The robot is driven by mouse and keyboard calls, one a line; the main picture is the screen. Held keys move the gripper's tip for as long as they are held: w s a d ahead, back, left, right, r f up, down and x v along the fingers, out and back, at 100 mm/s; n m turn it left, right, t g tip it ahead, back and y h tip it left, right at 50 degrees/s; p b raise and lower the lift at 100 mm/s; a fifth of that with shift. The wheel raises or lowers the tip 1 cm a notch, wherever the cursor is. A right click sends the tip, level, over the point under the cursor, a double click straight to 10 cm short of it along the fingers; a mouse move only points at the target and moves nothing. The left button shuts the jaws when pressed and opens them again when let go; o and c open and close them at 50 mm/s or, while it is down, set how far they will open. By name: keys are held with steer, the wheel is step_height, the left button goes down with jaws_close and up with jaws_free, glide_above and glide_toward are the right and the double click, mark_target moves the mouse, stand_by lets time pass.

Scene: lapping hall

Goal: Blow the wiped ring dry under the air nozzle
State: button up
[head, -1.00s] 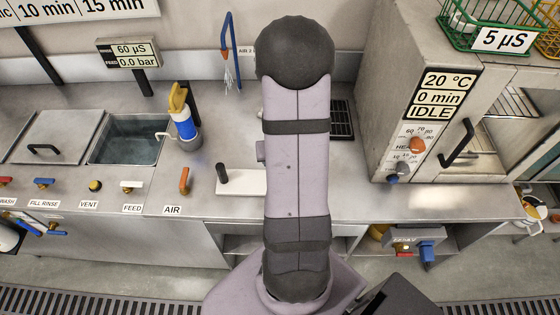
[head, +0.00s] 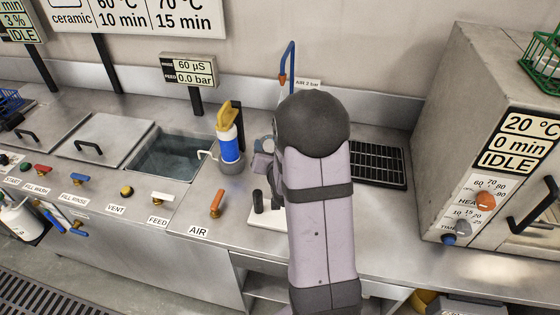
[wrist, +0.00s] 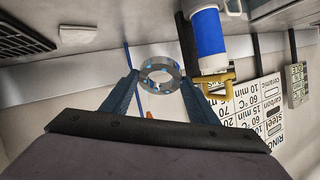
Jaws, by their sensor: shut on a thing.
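My gripper (wrist: 160,82) is shut on a grey ring (wrist: 147,65), whose face carries blue spots. The two blue fingers hold it from opposite sides. In the head view the arm hides most of the gripper and ring. The air nozzle is a blue bent pipe (head: 292,58) with an orange tip, at the back wall beside an air label. In the wrist view the blue pipe (wrist: 127,56) shows behind the left finger, with an orange piece below the ring. How far the ring is from the nozzle I cannot tell. The orange AIR lever (head: 217,203) stands upright on the front panel.
A blue-and-white bottle (head: 229,147) with a yellow top stands in a grey holder left of my arm, close to the fingers in the wrist view. An open water basin (head: 170,158) lies further left. A black grate (head: 378,164) and grey oven (head: 470,140) are at right.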

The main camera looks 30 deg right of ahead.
steer(key=shift+w+d, duration=0.1)
steer(key=shift+w, duration=0.05)
steer(key=w+d+f+b, duration=0.2)
steer(key=w+d, duration=0.9)
steer(key=shift+f, duration=0.4)
stand_by(0.8)
stand_by(4.8)
